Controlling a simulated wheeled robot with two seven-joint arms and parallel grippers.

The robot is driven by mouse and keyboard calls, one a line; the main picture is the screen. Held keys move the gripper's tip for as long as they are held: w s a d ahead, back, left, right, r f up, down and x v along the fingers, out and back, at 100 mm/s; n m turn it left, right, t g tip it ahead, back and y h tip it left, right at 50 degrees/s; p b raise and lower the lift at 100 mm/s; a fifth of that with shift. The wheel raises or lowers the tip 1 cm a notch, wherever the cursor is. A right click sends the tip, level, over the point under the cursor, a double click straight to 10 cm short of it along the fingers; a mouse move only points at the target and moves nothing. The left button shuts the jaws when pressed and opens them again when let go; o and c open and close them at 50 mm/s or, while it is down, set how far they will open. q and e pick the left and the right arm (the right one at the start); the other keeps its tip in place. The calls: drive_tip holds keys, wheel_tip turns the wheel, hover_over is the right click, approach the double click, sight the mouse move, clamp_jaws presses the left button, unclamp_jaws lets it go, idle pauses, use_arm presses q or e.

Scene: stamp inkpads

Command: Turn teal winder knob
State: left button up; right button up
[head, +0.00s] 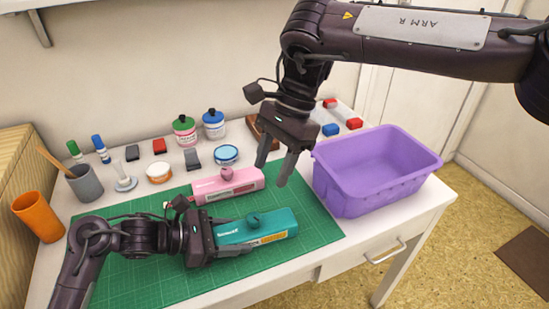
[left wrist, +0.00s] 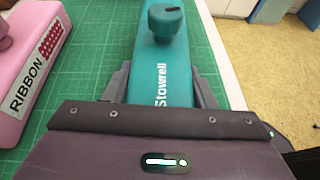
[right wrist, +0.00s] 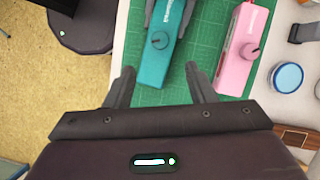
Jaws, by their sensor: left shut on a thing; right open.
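The teal winder (head: 273,233) lies on the green cutting mat (head: 322,226), with its teal knob (head: 254,221) on top. The knob also shows in the left wrist view (left wrist: 166,19) and the right wrist view (right wrist: 160,40). My left gripper (head: 222,241) is shut around the winder's left end, one finger on each side of its body (left wrist: 160,85).
The pink ribbon winder (head: 230,185) lies just behind the teal one. A purple bin (head: 375,205) stands at the right. Jars, ink pads and several small blocks line the back; an orange cup (head: 38,214) and grey pen cup (head: 84,183) stand left.

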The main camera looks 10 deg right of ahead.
drive_tip(key=shift+d+r, duration=0.1)
drive_tip(key=shift+r, duration=0.3)
drive_tip(key=m+t+h, duration=0.3)
drive_tip(key=m+h, duration=0.1)
drive_tip(key=m, duration=2.1)
approach(254, 217)
drive_tip(key=f, duration=0.8)
drive_tip(key=shift+w+d+f, duration=0.1)
drive_tip(key=shift+w+f, duration=0.1)
drive_tip(key=shift+f, duration=0.15)
